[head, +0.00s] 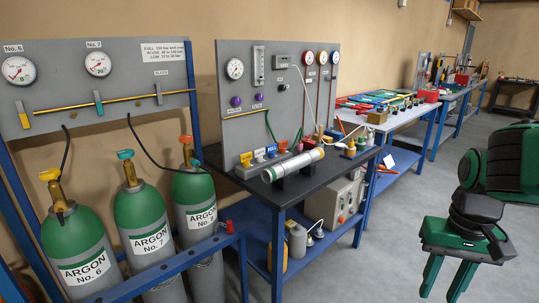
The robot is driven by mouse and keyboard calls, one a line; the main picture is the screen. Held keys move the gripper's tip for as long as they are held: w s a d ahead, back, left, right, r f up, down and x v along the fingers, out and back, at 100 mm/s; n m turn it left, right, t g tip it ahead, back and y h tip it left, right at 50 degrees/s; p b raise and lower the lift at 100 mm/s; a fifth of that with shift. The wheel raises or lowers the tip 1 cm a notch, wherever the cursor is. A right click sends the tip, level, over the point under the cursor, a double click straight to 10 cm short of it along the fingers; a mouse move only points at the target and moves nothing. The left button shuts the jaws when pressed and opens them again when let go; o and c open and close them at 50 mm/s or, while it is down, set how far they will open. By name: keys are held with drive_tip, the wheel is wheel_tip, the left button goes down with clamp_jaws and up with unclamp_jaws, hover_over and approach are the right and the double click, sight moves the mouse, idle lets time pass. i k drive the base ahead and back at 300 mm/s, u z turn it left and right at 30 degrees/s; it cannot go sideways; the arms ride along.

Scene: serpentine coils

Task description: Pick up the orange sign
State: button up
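I cannot make out an orange sign clearly in the head view. Small orange-red items lie near the back right of the near bench, too small to identify. My gripper (446,284) hangs at the lower right, in front of the benches and over the grey floor. Its two green fingers point down and stand apart, with nothing seen between them. It touches nothing that I can see.
Green argon cylinders (146,225) stand at the left behind a blue rail. A dark-topped bench (250,185) holds a white cylinder (293,164) and small fittings. A tool-covered bench (408,118) stands beyond. The floor (385,250) at right is clear.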

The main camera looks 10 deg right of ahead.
sight(281, 146)
drive_tip(key=z, duration=0.05)
drive_tip(key=i, duration=1)
drive_tip(key=u, duration=0.1)
